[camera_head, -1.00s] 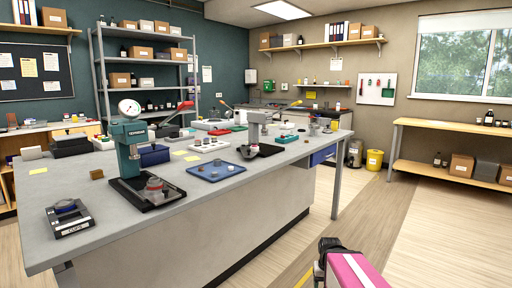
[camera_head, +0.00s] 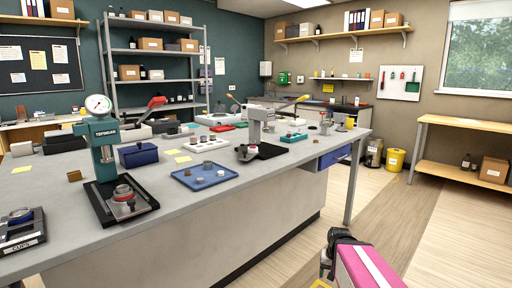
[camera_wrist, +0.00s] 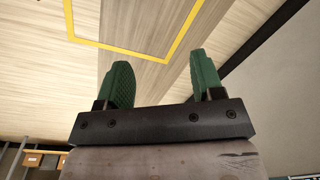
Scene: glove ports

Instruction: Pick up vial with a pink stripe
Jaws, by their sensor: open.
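I cannot make out a vial with a pink stripe in either view. My gripper (camera_wrist: 161,62) shows in the wrist view with its two green fingers apart and nothing between them. Below the fingers' gap there is only wooden floor and a yellow floor line. In the head view my arm, pink with a white stripe, is at the bottom right, beside the bench and away from the things on it.
A long grey bench (camera_head: 75,215) fills the left and middle. It bears a teal press (camera_head: 104,160), a blue tray (camera_head: 203,177), a dark blue box (camera_head: 139,155) and a grey press (camera_head: 254,130). A yellow bucket (camera_head: 394,160) stands beyond. Floor right of the bench is clear.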

